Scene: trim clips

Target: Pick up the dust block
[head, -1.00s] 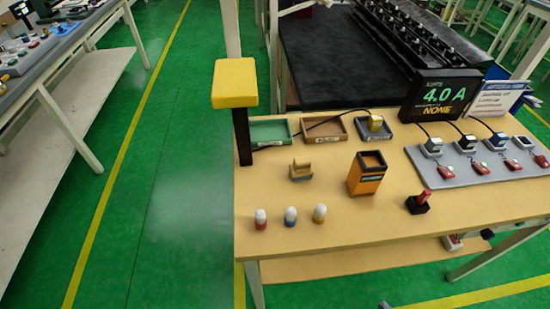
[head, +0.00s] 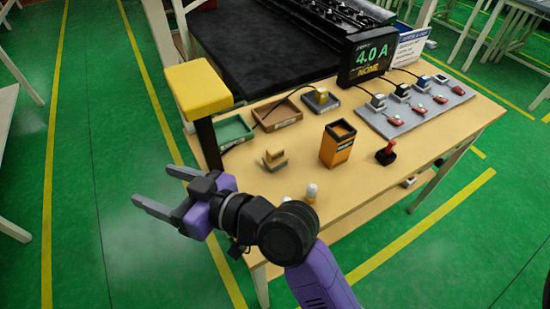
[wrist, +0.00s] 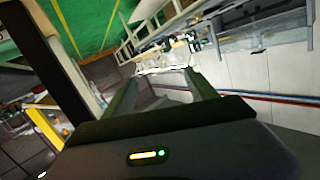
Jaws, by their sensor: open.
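A small tan block with a stepped top and a grey base (head: 274,160), which looks like the dust block, stands on the wooden table (head: 360,185) in the head view. It sits left of an orange box and in front of the trays. My gripper (head: 150,186) is open and empty, out beyond the table's left side, left of and nearer than the block. Its fingers point left, away from the block. In the wrist view my open fingers (wrist: 161,82) frame distant benches and wall; the block does not show there.
A yellow-topped black post (head: 208,140) stands at the table's left edge, between my gripper and the block. Near the block are the orange box (head: 337,146), a red joystick (head: 386,152), a green tray (head: 233,132) and a brown tray (head: 277,115). My arm hides part of the front edge.

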